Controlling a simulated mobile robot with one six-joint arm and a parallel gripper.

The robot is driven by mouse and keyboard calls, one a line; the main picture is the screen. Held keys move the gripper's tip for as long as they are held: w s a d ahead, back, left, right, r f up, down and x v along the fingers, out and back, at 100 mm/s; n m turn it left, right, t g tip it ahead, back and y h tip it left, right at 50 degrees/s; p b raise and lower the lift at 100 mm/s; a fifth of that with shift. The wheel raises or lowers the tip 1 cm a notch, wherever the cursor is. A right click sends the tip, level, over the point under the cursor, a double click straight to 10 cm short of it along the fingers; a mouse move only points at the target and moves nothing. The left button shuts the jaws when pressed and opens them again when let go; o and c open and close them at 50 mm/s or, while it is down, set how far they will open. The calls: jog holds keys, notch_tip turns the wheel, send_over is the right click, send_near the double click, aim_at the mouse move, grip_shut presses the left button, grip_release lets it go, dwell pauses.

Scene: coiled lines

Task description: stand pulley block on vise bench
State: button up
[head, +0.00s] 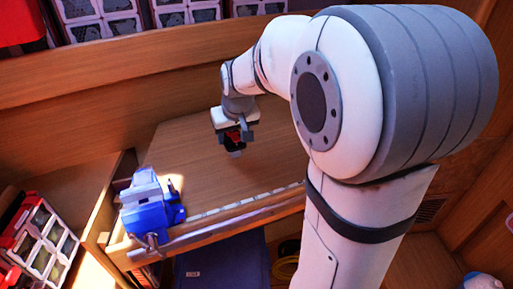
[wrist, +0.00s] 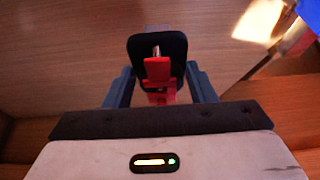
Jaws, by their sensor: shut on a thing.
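The vise bench (head: 200,160) is a wooden worktop with a blue vise (head: 152,208) at its left front corner. My gripper (head: 234,146) is over the bench top, right of and behind the vise. It is shut on the pulley block (wrist: 159,70), a black and red piece with a metal pin, which shows between the two fingers in the wrist view. In the head view the block is small and partly hidden by the gripper. I cannot tell whether its underside touches the bench. Part of the blue vise also shows at the top right of the wrist view (wrist: 297,38).
A red and white organiser case (head: 45,240) stands at the lower left. Several bins (head: 100,20) line the shelf behind the bench. A dark blue box (head: 222,262) and a yellow coil (head: 285,270) are below the bench. The bench top left of my gripper is clear.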

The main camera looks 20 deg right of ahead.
aim_at(237, 155)
jog(key=shift+s+d+r, duration=0.15)
jog(key=shift+s+r, duration=0.1)
jog(key=shift+s, duration=0.15)
jog(key=shift+s+f, duration=0.1)
jog(key=shift+f, duration=0.25)
jog(key=f, duration=0.3)
jog(key=f+p, duration=0.1)
jog(key=shift+w+f, duration=0.3)
jog(key=shift+f, duration=0.05)
jog(key=shift+s+f, duration=0.15)
jog(key=shift+f, duration=0.45)
jog(key=shift+f+p, duration=0.45)
jog(key=shift+f, duration=1.25)
jog(key=shift+f, duration=0.1)
jog(key=shift+d+f, duration=0.1)
jog(key=shift+f, duration=0.05)
jog(key=o, duration=1.2)
